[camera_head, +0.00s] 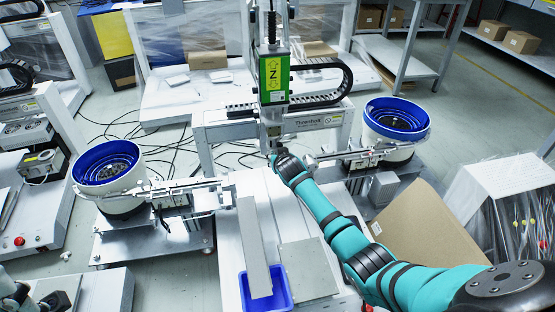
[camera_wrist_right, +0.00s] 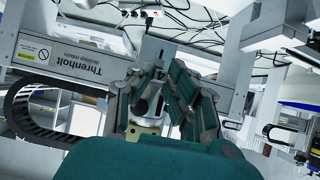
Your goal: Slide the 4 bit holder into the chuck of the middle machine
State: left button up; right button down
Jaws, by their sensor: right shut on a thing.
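The middle machine (camera_head: 274,78) stands at the centre back, with a green block marked Z on its vertical axis. Its lower end, where the chuck (camera_head: 271,128) appears to be, is just above my right gripper (camera_head: 279,153). In the right wrist view my right gripper (camera_wrist_right: 160,78) is shut on a small, pale grey part, apparently the bit holder (camera_wrist_right: 153,92). The fingers hide much of it, and whether it touches the chuck is unclear. My left gripper (camera_head: 18,296) shows partly at the bottom left corner; its jaws are not clear.
White bowl feeders with blue rims stand left (camera_head: 108,170) and right (camera_head: 396,122), their rails reaching toward the middle. A blue bin (camera_head: 284,290) and a grey plate (camera_head: 307,268) are in front. The machine's beam (camera_wrist_right: 72,62) is close to my right gripper. A cardboard sheet (camera_head: 425,232) leans at the right.

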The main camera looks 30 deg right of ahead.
jog(key=c, duration=1.2)
grip_release()
jog(key=shift+w, duration=0.1)
jog(key=v, duration=1.2)
jog(key=shift+a, duration=0.1)
